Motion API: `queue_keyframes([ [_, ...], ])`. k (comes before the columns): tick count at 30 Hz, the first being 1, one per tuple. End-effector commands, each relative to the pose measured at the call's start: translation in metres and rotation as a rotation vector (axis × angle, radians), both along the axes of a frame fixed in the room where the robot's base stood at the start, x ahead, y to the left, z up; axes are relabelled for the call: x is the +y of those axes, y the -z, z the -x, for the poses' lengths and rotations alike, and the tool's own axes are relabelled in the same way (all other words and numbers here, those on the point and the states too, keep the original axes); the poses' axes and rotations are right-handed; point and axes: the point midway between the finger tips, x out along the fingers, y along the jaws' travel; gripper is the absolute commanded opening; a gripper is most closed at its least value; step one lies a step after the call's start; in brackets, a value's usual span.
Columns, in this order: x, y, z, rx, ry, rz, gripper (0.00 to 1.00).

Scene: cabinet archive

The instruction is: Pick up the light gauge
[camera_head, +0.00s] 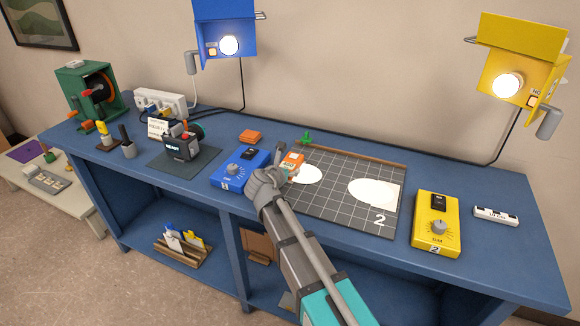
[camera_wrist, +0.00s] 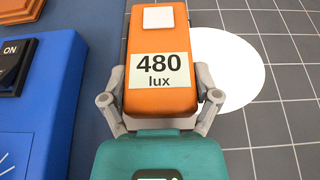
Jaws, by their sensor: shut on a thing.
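The light gauge (camera_wrist: 160,55) is an orange block with a white square on top and a label reading "480 lux". In the wrist view it sits between the fingers of my gripper (camera_wrist: 160,98), which is shut on it. In the head view the gauge (camera_head: 292,160) shows at the tip of my gripper (camera_head: 280,172), over the left part of the dark gridded mat (camera_head: 340,212), beside the left white spot. I cannot tell whether it touches the mat. My gripper and arm hide part of the mat and the blue box's edge.
A blue dimmer box (camera_head: 240,170) stands close at the left of my gripper. A yellow dimmer box (camera_head: 436,224) and a white strip (camera_head: 496,216) stand at the right. Blue (camera_head: 225,28) and yellow (camera_head: 515,60) lamps shine from above. A green piece (camera_head: 306,138) is behind.

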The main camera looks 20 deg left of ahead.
Motion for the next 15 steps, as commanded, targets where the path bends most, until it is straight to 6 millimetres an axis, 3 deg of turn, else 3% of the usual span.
queue_keyframes([
  [15, 0.0006, -0.0085, 0.0002, 0.001, -0.001, -0.001, 0.22],
])
